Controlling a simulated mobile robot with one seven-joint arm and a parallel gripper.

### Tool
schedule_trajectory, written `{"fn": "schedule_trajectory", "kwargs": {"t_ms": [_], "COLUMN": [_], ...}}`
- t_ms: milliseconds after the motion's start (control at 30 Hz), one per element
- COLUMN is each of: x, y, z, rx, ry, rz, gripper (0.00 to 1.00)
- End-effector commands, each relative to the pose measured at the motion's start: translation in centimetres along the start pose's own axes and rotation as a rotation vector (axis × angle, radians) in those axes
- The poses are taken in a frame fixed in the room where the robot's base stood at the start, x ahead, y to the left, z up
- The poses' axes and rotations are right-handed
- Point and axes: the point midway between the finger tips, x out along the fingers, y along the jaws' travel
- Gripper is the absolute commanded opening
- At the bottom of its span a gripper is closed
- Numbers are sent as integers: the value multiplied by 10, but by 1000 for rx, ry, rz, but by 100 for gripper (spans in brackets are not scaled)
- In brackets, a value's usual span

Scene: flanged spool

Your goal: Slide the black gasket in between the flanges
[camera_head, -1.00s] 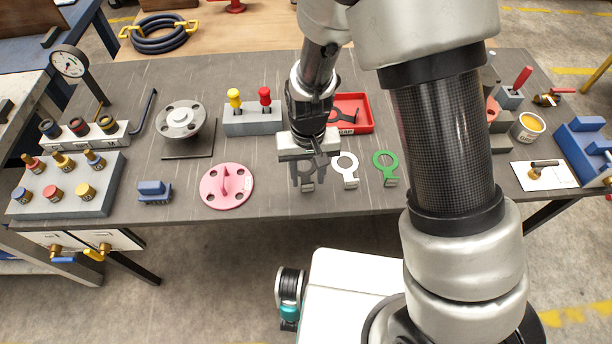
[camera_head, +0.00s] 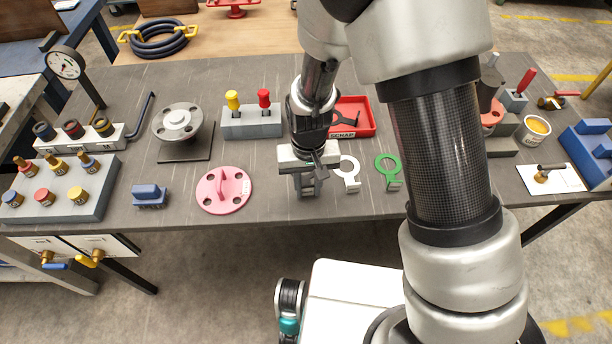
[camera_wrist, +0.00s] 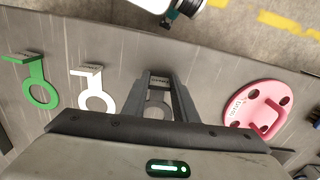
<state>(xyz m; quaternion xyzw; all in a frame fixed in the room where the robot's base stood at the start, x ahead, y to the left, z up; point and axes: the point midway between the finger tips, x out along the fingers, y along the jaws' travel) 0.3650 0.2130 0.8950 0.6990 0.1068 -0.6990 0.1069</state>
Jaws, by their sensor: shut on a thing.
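The flanged spool (camera_head: 178,122) is a grey metal piece with a round bolted top flange, standing on a dark square plate left of centre. My gripper (camera_head: 306,187) is low at the table's front part, right of the pink disc. Its fingers (camera_wrist: 158,92) are shut on the black gasket (camera_wrist: 157,109), a dark flat ring with an upright labelled tab. The ring lies between and below the fingers in the wrist view. In the head view the gripper mostly hides it. I cannot tell whether it touches the table.
A white gasket (camera_head: 347,170) and a green gasket (camera_head: 388,168) stand just right of my gripper. A red scrap tray (camera_head: 368,128) holds another dark gasket. A pink disc with handle (camera_head: 223,190) and a grey block with yellow and red knobs (camera_head: 252,124) lie towards the spool.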

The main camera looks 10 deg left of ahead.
Motion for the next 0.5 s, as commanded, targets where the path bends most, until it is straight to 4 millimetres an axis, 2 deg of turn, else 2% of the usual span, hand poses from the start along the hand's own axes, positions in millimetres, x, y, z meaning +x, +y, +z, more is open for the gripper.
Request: {"fn": "schedule_trajectory", "kwargs": {"t_ms": [500], "x": [-42], "y": [0], "z": [0], "rx": [0], "ry": [0], "rz": [0], "gripper": [12]}}
